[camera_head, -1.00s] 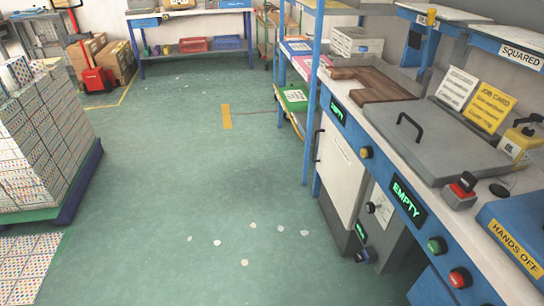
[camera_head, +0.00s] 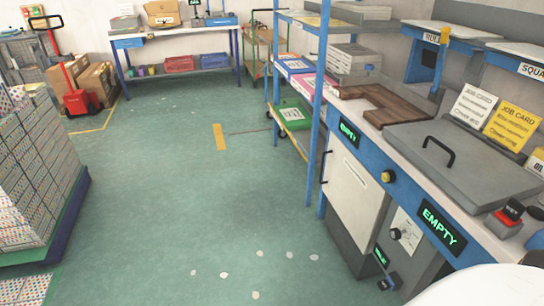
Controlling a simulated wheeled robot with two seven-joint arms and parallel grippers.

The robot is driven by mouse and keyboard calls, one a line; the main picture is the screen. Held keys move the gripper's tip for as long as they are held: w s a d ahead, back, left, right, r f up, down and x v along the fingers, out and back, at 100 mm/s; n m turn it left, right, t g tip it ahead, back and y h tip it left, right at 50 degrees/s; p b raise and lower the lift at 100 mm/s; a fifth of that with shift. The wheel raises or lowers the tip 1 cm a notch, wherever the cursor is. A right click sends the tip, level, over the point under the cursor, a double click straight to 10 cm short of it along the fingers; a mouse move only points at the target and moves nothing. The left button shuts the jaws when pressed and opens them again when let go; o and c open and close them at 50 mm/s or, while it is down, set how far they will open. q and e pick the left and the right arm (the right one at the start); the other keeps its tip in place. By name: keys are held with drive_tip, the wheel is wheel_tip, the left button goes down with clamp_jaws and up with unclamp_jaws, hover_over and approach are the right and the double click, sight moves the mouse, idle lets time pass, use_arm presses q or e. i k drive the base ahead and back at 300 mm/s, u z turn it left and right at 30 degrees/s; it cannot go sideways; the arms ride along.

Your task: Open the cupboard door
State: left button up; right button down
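The cupboard door (camera_head: 354,184) is a white panel under the blue-edged workbench, right of centre. It looks closed. Its black vertical bar handle (camera_head: 325,167) sits on the left edge of the door, near the top. Neither of my grippers is in view, so nothing is seen touching the handle or the door. A smooth white rounded shape at the bottom right corner looks like part of my own arm; no fingers show on it.
Green floor before the door is clear except for small pale scraps (camera_head: 255,295). A blue shelf post (camera_head: 316,120) stands just beyond the handle. A grey unit with a black knob (camera_head: 395,233) adjoins the door. A loaded pallet (camera_head: 70,215) stands at left.

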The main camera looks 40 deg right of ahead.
sight(359, 199)
drive_tip(key=u, duration=0.05)
drive_tip(key=i, duration=2.25)
drive_tip(key=z, duration=1.65)
drive_tip(key=i, duration=0.95)
drive_tip(key=z, duration=1.05)
drive_tip(key=i, duration=0.5)
drive_tip(key=u, duration=0.05)
